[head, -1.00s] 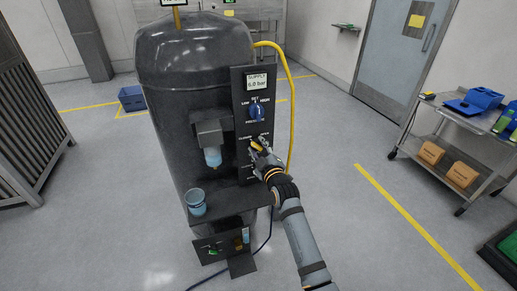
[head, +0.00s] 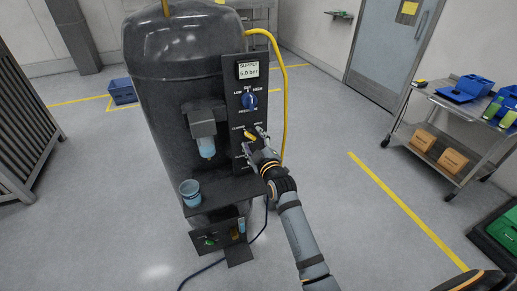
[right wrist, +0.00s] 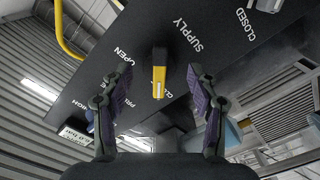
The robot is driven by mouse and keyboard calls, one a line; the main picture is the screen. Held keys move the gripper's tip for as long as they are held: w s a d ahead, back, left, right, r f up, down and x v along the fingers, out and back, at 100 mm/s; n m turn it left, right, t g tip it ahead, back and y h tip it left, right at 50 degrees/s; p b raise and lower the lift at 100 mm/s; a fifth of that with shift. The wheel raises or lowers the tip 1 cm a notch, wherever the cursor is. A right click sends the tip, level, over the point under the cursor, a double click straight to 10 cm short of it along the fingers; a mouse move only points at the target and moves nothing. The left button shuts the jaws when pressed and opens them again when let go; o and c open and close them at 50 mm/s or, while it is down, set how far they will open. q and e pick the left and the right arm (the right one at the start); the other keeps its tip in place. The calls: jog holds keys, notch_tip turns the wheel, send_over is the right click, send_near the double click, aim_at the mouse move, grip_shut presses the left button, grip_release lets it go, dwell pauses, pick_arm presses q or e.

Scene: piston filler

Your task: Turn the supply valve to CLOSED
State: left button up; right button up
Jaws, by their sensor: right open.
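The supply valve's handle (head: 250,136) is a yellow-tipped lever on the dark control panel of a big black tank. In the right wrist view the yellow lever (right wrist: 158,75) stands between my fingers, near the words SUPPLY and OPEN. Another label, partly hidden, starts with CLO; a full CLOSED label shows farther right. My right gripper (right wrist: 160,85) is open, one finger on each side of the lever, with gaps on both sides. In the head view my right gripper (head: 260,143) is at the panel and hides part of the valve. My left gripper is out of view.
A blue knob (head: 249,101) and a SUPPLY 6.0 bar display (head: 248,71) are above the valve. A blue cup (head: 190,192) stands on the tank's shelf, left of my arm. A yellow hose (head: 282,80) runs down the right side. A cart (head: 440,175) stands at right.

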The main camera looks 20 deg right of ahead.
jog(key=s, duration=1)
jog(key=shift+s+d, duration=0.15)
jog(key=shift+s, duration=0.05)
jog(key=f+g, duration=0.1)
jog(key=f, duration=0.5)
jog(key=s+f+m+g, duration=0.1)
jog(key=f, duration=0.6)
jog(key=f+m+g, duration=0.1)
jog(key=f+g, duration=0.1)
jog(key=f, duration=0.5)
jog(key=shift+s, duration=0.25)
jog(key=s+d+f+m+g, duration=0.15)
jog(key=s+f, duration=0.35)
jog(key=f, duration=0.5)
jog(key=s+f+m+g, duration=0.1)
jog(key=s+f+g, duration=0.3)
jog(key=f, duration=0.6)
jog(key=s+d+f+m+g, duration=0.1)
jog(key=s+d+f+g, duration=0.1)
jog(key=s+f, duration=0.4)
jog(key=s+d+f+m+g+h, duration=0.1)
jog(key=s+f, duration=0.6)
jog(key=s, duration=1)
jog(key=s+d+f+m+g, duration=0.3)
jog(key=s+f, duration=0.3)
jog(key=s, duration=0.5)
jog(key=shift+s+d+f+g, duration=0.3)
jog(key=shift+s+d+g, duration=0.1)
jog(key=shift+g, duration=0.25)
